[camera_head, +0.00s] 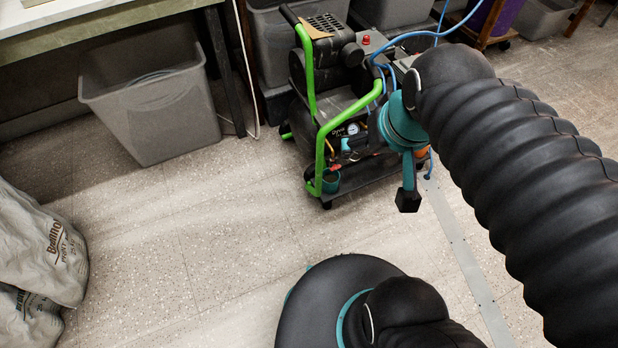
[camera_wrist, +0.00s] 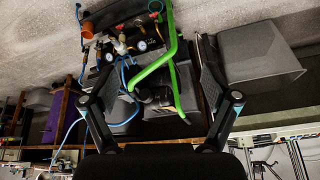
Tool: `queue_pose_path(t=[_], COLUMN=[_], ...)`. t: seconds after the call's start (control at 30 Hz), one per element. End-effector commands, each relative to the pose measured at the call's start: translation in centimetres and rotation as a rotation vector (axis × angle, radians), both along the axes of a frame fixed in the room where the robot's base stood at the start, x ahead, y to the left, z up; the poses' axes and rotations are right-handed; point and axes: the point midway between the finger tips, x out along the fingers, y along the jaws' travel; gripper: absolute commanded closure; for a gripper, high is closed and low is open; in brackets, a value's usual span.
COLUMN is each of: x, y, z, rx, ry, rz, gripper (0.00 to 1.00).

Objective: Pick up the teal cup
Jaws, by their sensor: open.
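A small teal cup-like thing (camera_head: 331,182) shows low at the near left corner of the compressor, just behind its green tube frame. I cannot tell if it stands on the compressor's base or on the floor. In the wrist view a teal bit (camera_wrist: 156,6) at the top edge, beyond the gauges, looks like the same thing, cut off by the frame. My gripper (camera_wrist: 155,85) is open with nothing between its fingers, which are spread wide towards the compressor. In the head view one finger (camera_head: 408,198) hangs right of the cup, apart from it; the rest is partly hidden by my arm.
The compressor (camera_head: 325,75) with its green frame (camera_head: 322,145), gauges and blue hose (camera_wrist: 66,140) is close to my gripper. An orange object (camera_wrist: 88,28) is at its other end. A grey bin (camera_head: 155,110) stands left, bags (camera_head: 40,250) farther left. The floor between is clear.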

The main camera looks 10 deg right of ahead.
Motion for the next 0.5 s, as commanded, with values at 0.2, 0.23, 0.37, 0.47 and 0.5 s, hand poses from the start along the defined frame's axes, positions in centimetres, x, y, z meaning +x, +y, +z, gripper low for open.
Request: queue_pose_path(t=[0.2,0.23,0.37,0.47,0.5], x=[2.1,2.5,3.9,5.1,5.6], y=[1.5,1.7,2.8,3.4,3.6], z=[-4.2,-4.7,-7.3,-9.2,-10.0], rx=[0.170,0.198,0.323,0.421,0.462], ry=[0.193,0.221,0.339,0.421,0.454], rz=[-0.100,-0.116,-0.191,-0.257,-0.286], gripper=[0.09,0.09,0.09,0.09,0.09])
